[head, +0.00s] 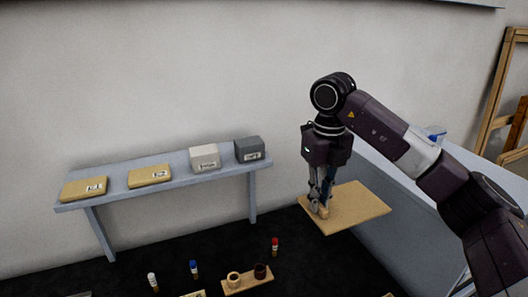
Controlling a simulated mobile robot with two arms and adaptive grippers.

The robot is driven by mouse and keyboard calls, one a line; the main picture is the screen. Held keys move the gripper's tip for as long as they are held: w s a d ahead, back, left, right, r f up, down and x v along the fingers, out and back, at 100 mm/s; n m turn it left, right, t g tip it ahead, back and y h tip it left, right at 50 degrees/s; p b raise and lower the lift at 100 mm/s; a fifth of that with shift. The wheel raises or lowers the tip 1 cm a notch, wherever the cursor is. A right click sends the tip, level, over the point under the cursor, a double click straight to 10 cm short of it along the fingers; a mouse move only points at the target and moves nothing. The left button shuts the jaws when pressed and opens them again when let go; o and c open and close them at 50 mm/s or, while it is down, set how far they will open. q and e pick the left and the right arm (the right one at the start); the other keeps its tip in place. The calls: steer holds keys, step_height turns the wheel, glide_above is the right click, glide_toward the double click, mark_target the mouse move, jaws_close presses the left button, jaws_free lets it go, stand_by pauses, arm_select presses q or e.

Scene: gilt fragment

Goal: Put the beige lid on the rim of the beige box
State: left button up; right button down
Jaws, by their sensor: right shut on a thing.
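My right gripper (322,205) points down and is shut on a small tan upright piece at the left part of a flat beige board (359,207). The board looks like the beige lid. It is level, above the dark surface and beside the blue-grey side of a counter. Whether it is clear of all support I cannot tell. No beige box can be made out in the head view. My left gripper is not in view.
A blue-grey shelf (112,181) carries two flat yellow packs (150,176), a whitish box (204,157) and a grey box (249,150). Below are a red-topped tube (275,246), a blue-topped tube (194,269), a white-topped tube (153,282) and a wooden holder (248,283) with two cups.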

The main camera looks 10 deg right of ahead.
steer(key=shift+s+a+f+n, duration=0.15)
steer(key=shift+s+f+n, duration=0.1)
steer(key=shift+n, duration=0.25)
steer(key=s+a+f+n+b, duration=0.1)
steer(key=s+a+f+n, duration=0.1)
steer(key=s+n, duration=0.4)
steer(key=s+a+f+n+b, duration=0.1)
steer(key=s+a+f+n, duration=0.2)
steer(key=n, duration=1.3)
steer(key=s+a+f+n+b, duration=0.1)
steer(key=s+a+f+n, duration=0.1)
steer(key=s+f+n, duration=0.4)
steer(key=shift+s+a+f+n, duration=0.15)
steer(key=shift+s+n, duration=1.35)
steer(key=shift+n, duration=1.2)
